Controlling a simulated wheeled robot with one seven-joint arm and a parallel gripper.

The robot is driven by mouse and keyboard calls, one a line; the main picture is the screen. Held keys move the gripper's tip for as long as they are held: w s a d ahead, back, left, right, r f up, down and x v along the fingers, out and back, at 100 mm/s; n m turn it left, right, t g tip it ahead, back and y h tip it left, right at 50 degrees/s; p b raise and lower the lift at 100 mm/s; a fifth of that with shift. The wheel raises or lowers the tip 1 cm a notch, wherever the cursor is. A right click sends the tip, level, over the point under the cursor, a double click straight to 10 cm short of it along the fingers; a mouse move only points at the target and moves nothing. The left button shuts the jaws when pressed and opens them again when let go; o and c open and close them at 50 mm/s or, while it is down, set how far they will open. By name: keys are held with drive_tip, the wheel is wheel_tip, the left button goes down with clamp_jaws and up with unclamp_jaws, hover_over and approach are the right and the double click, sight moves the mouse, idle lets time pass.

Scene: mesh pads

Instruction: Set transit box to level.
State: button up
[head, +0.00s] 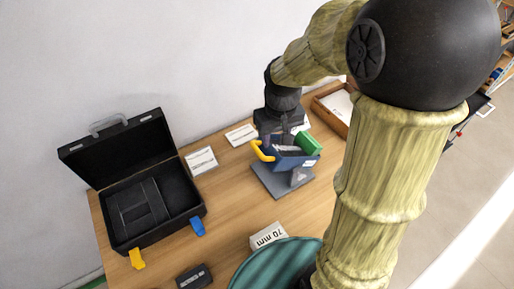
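A blue, box-like piece (285,160) sits tilted on a grey base plate (268,182) in the middle of the wooden table. A yellow curved handle (262,151) is at its left and a green block (308,143) at its upper right. My gripper (279,143) is right above and behind this piece, pointing down; its fingertips are partly hidden and I cannot tell whether they touch it. A black case (187,208) stands with its lid up at the left of the table. No label shows which of the two is the transit box.
White cards (201,160) lie between the case and the stand. A "70 mm" block (268,235), a dark small box (194,277) and a teal round object (262,266) are near the front. A wooden tray (322,102) is at the back right.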

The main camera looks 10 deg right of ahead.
wheel_tip(320, 180, up, 2)
drive_tip(key=n+g+b, duration=0.1)
drive_tip(key=n+b, duration=0.1)
hover_over(256, 148)
drive_tip(key=shift+w+d+r, duration=0.1)
drive_tip(key=shift+d+r, duration=0.2)
drive_tip(key=shift+r, duration=0.1)
drive_tip(key=shift+f, duration=0.1)
drive_tip(key=f+p, duration=0.1)
drive_tip(key=f, duration=1.6)
drive_tip(key=shift+a+f+p, duration=0.15)
drive_tip(key=shift+a+p, duration=0.05)
drive_tip(key=shift+p, duration=0.15)
clamp_jaws()
